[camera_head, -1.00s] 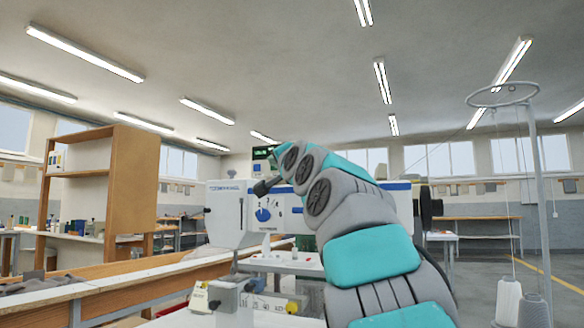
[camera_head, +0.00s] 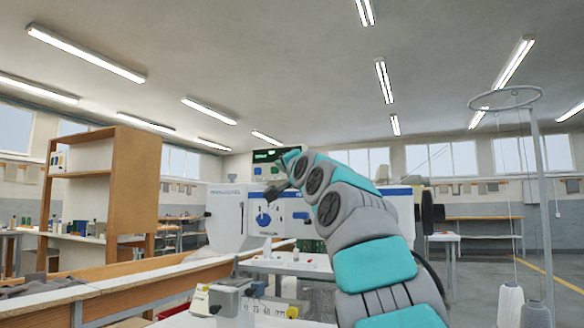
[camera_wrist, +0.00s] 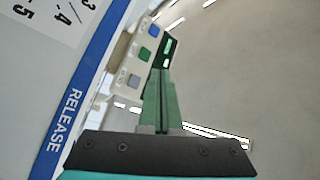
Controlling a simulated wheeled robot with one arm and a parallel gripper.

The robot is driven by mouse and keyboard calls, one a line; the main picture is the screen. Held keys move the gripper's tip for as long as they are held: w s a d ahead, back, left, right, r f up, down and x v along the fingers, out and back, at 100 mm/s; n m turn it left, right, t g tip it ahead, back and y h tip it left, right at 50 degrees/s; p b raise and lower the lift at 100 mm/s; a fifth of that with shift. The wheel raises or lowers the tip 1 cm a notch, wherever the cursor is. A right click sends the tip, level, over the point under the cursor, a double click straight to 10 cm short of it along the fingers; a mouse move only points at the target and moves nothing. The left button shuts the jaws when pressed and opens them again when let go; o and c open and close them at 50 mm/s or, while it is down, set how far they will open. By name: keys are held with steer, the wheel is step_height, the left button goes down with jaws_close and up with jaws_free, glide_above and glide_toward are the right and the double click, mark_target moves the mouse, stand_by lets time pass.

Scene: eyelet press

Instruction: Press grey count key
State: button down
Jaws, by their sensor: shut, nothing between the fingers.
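The grey count key (camera_wrist: 133,80) shows in the wrist view as the lowest of three keys on a small pale panel (camera_wrist: 122,95). A green key (camera_wrist: 144,54) and a blue key (camera_wrist: 153,30) lie above it, with a dark display (camera_wrist: 168,50) beside them. My gripper (camera_wrist: 160,76) is shut and empty, its green fingers overlapping the panel's lower right edge, to the right of the grey key. Contact cannot be told.
The white machine head (camera_head: 225,205) has a blue dial and a blue RELEASE band (camera_wrist: 70,110) close to my gripper's left. A thread stand (camera_head: 540,200) rises at the right. A wooden shelf (camera_head: 130,190) stands at the left.

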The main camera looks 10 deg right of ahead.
steer(key=shift+w+d+p, duration=0.45)
steer(key=shift+w+d, duration=0.25)
steer(key=shift+w, duration=0.25)
steer(key=shift+w+d+p, duration=0.45)
steer(key=shift+w+d, duration=0.25)
steer(key=shift+w, duration=0.25)
steer(key=shift+r, duration=0.1)
stand_by(0.5)
steer(key=shift+w+d, duration=0.25)
steer(key=shift+w, duration=0.05)
steer(key=shift+w+d, duration=0.15)
steer(key=shift+w, duration=0.1)
stand_by(0.6)
